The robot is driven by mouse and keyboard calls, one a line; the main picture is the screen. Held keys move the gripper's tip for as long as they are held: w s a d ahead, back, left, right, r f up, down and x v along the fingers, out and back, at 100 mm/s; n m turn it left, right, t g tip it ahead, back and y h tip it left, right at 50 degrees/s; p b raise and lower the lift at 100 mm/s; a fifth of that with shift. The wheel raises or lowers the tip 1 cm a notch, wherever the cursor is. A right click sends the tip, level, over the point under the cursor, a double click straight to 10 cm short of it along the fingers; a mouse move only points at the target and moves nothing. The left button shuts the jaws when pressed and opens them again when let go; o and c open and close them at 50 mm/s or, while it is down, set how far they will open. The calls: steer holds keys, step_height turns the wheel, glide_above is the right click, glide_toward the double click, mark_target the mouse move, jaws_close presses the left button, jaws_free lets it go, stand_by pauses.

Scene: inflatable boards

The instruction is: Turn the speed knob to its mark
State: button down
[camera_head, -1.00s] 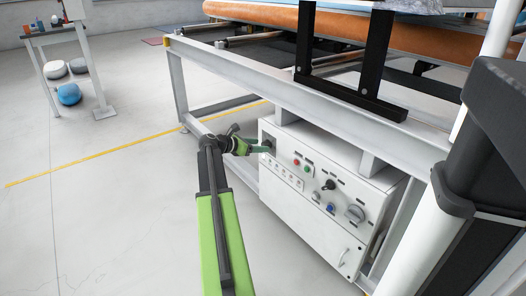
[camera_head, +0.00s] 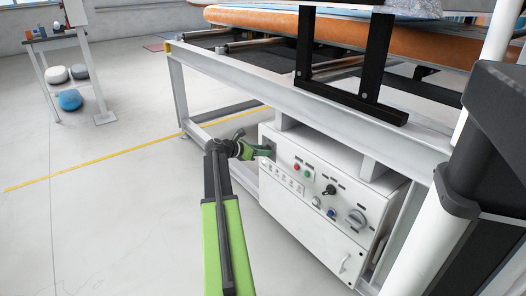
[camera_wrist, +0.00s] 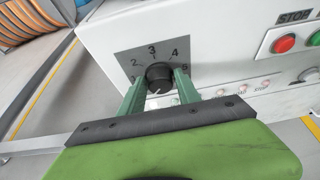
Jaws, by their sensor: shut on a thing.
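The speed knob (camera_wrist: 158,74) is round and black, on a grey dial plate (camera_wrist: 135,57) with numerals around it in the wrist view. A small pale line shows on its lower edge; I cannot tell exactly which way it points. No separate target mark can be made out. My gripper (camera_wrist: 159,84) is shut on the knob, one green finger on its left side and one on its right. In the head view my gripper (camera_head: 262,151) reaches the left end of the white control box (camera_head: 310,222) and hides the knob.
Red (camera_head: 296,167) and green (camera_head: 308,171) buttons, a black switch (camera_head: 329,190) and a large grey rotary switch (camera_head: 356,219) lie right of the knob. The machine's frame beam (camera_head: 235,80) runs above the box.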

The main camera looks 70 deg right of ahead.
steer(key=shift+s+a, duration=0.1)
steer(key=shift+s, duration=0.05)
steer(key=m+t+h+b, duration=0.1)
steer(key=m+h+b, duration=0.1)
steer(key=m, duration=0.2)
steer(key=m+t+h+b, duration=0.1)
steer(key=m+b, duration=0.2)
steer(key=m, duration=0.1)
steer(key=m+t+h+b, duration=0.2)
steer(key=m+b, duration=0.1)
steer(key=m, duration=0.1)
steer(key=shift+s+a+f+h, duration=0.1)
steer(key=shift+s+f+h, duration=0.2)
stand_by(0.4)
steer(key=shift+r, duration=0.1)
stand_by(0.4)
steer(key=c, duration=1)
jaws_free()
steer(key=shift+c, duration=0.2)
steer(key=shift+o, duration=0.8)
steer(key=shift+w, duration=0.1)
